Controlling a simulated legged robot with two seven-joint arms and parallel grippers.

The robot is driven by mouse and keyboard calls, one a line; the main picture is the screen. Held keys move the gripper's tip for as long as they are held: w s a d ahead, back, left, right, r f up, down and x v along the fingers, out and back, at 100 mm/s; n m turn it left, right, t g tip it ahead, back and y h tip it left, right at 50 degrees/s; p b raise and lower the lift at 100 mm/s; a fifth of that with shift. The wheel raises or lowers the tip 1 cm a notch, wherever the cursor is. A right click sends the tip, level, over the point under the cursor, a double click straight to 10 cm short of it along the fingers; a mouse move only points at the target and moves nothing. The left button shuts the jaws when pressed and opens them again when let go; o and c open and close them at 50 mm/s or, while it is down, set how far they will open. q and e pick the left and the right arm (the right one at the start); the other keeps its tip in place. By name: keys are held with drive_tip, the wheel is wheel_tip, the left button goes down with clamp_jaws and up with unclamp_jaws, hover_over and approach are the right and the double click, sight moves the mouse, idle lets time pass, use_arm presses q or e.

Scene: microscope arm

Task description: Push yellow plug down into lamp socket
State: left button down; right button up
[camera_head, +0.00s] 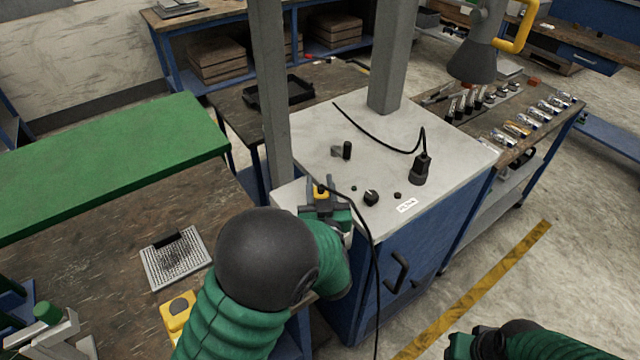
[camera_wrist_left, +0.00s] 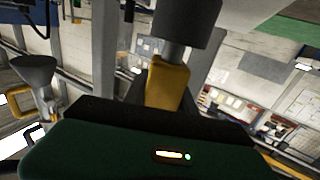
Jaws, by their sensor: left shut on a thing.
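My left gripper (camera_head: 322,198) is over the near left corner of the white-topped cabinet (camera_head: 310,148). It is shut on the yellow plug (camera_head: 321,191), which shows small between the fingers. In the left wrist view the yellow plug (camera_wrist_left: 167,85) rises past the dark gripper edge, with a grey and black cylindrical part (camera_wrist_left: 185,25) at its upper end. A black cord runs from near the plug down the cabinet's front. I cannot make out the lamp socket; the gripper may hide it. My right gripper (camera_head: 472,346) is at the bottom edge, its fingers unclear.
A black plug with a cord (camera_head: 421,168) stands upright on the cabinet top, beside a knob (camera_head: 371,197) and a small black fitting (camera_head: 346,150). Grey posts rise behind. A grey lamp head (camera_head: 474,60) hangs at upper right. A green-topped table (camera_head: 110,160) stands left.

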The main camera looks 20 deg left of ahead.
use_arm(q)
drive_tip(key=shift+f+b, duration=0.6)
drive_tip(key=shift+f, duration=0.2)
drive_tip(key=c, duration=0.9)
unclamp_jaws()
drive_tip(key=shift+d, duration=0.1)
